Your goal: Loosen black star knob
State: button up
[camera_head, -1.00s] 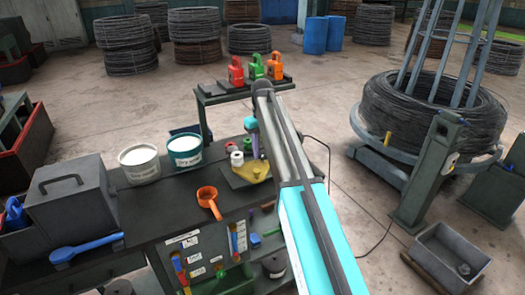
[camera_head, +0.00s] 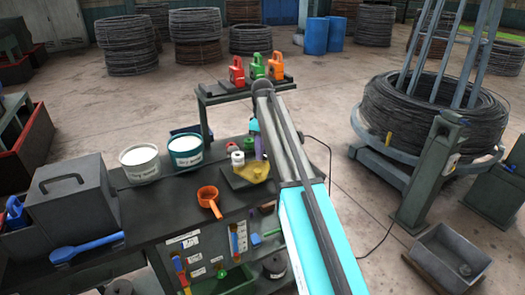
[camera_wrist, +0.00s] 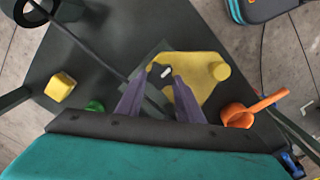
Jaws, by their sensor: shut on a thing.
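The yellow plate (camera_wrist: 198,82) lies on a dark base, with a round yellow boss at its right end. It also shows in the head view (camera_head: 253,172), partly behind my arm. My gripper (camera_wrist: 160,76) has two purple fingers reaching down to the plate's left part. Their tips are closed on a small dark thing, seemingly the black star knob (camera_wrist: 158,73). Its star shape is largely hidden by the fingers. A short white bar shows close to the right fingertip. In the head view only a bit of purple finger shows beside my arm.
An orange ladle (camera_wrist: 237,115) lies right of the plate in the wrist view. A yellow block (camera_wrist: 60,88), a green part (camera_wrist: 95,106) and a black cable lie to the left. Two tubs, one white (camera_head: 139,160) and one teal (camera_head: 186,151), stand on the bench.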

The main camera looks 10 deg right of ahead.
dwell(0.3)
jog(key=o, duration=1.1)
jog(key=shift+c, duration=0.2)
jog(key=shift+r, duration=0.15)
notch_tip(320, 180, up, 14)
jog(key=b, duration=0.3)
jog(key=shift+f+b, duration=0.25)
jog(key=shift+b, duration=0.1)
jog(key=shift+s, duration=0.15)
